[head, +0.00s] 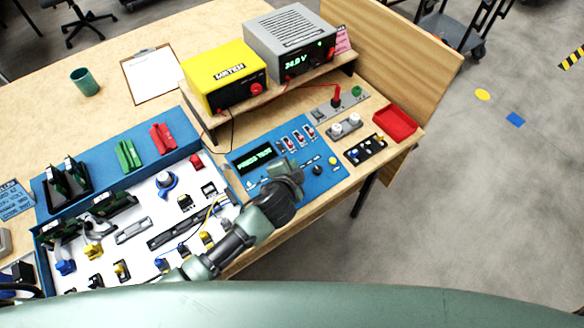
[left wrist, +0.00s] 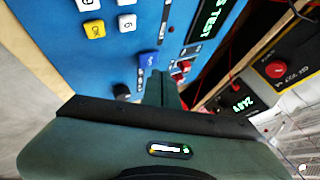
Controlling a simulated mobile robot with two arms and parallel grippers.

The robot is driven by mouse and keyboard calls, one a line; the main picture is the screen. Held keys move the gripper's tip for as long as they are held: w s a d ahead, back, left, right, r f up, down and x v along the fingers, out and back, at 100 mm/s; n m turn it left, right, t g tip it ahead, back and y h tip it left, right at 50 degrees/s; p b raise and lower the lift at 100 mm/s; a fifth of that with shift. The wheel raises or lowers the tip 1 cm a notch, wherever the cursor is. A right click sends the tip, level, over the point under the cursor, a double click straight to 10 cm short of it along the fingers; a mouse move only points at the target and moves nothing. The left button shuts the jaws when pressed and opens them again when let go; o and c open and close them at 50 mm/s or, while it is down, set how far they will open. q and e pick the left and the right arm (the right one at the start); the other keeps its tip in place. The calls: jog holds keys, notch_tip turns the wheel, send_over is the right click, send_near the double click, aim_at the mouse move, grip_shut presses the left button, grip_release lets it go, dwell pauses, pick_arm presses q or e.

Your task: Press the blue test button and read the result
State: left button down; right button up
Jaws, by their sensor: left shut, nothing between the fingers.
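The blue test panel (head: 247,178) lies on the bench under my left gripper (head: 284,168). Its display (head: 254,158) shows green text that looks like "PRESS TEST"; the end of this text also shows in the left wrist view (left wrist: 206,18). The blue button (left wrist: 148,59) is just beyond the tips of my left gripper (left wrist: 163,74) in the left wrist view. The fingers are shut and empty. I cannot tell whether they touch the button. In the head view the gripper hides the button. My right gripper is not in view.
Red switches (head: 298,138) sit beside the display, and a black knob (head: 317,171) is at the panel's right. Behind are a yellow meter (head: 222,80) and a grey power supply (head: 290,40) reading about 24.0 V. A white board with parts (head: 140,238) lies left.

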pick_arm(q)
jog(key=shift+w+f, duration=0.1)
jog(key=shift+f, duration=0.25)
jog(key=shift+a+f+b, duration=0.1)
jog(key=shift+f+b, duration=0.25)
jog(key=shift+f, duration=0.05)
dwell(0.5)
jog(key=shift+r, duration=0.15)
jog(key=shift+r+p, duration=0.65)
jog(key=shift+p, duration=0.25)
jog(key=r+p, duration=0.3)
jog(key=s+r+p, duration=0.1)
jog(key=r+p, duration=0.1)
jog(key=shift+d, duration=0.4)
